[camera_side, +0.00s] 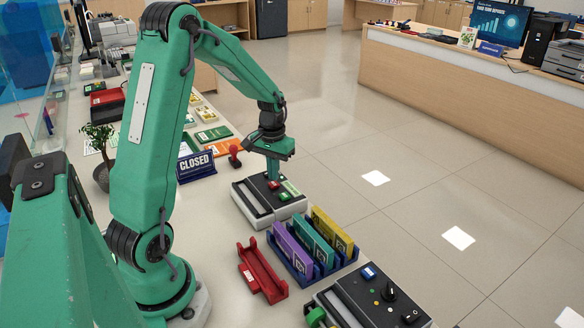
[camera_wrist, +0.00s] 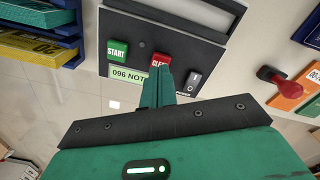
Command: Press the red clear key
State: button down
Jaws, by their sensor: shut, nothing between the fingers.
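The red clear key (camera_wrist: 160,60) sits on the dark panel of the counting machine (camera_wrist: 140,23), between the green START key (camera_wrist: 117,51) and a grey rocker switch (camera_wrist: 194,80). A pale green display reading "096 NOT" (camera_wrist: 128,75) lies below START. My gripper (camera_wrist: 158,76) is shut and empty, its fingertips at the lower edge of the red key and hiding part of its label. In the side view my gripper (camera_side: 271,178) points down over the machine (camera_side: 263,217), right at the red key (camera_side: 274,185). I cannot tell whether they touch.
A blue rack (camera_side: 296,269) with purple, teal and yellow bundles and a red tray (camera_side: 262,272) stand nearer the side camera. A CLOSED sign (camera_side: 196,166) and a red-handled stamp (camera_side: 235,155) stand left of the machine.

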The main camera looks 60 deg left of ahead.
jog(key=shift+f, duration=1)
dwell(0.5)
jog(key=shift+r, duration=0.2)
notch_tip(320, 180, up, 9)
jog(key=shift+f, duration=0.15)
dwell(1.3)
jog(key=s+d+r+m+t, duration=0.2)
jog(key=s+d+r, duration=0.1)
jog(key=d, duration=0.4)
jog(key=s+d+r+m+t, duration=0.1)
jog(key=s+d+r+m, duration=0.1)
jog(key=s+d, duration=0.4)
jog(key=s+d+r+m+t, duration=0.2)
jog(key=s+d+r, duration=0.2)
jog(key=d, duration=0.3)
jog(key=shift+s+d+r+t, duration=0.3)
jog(key=shift+s+d+r, duration=0.05)
jog(key=shift+s+r, duration=0.1)
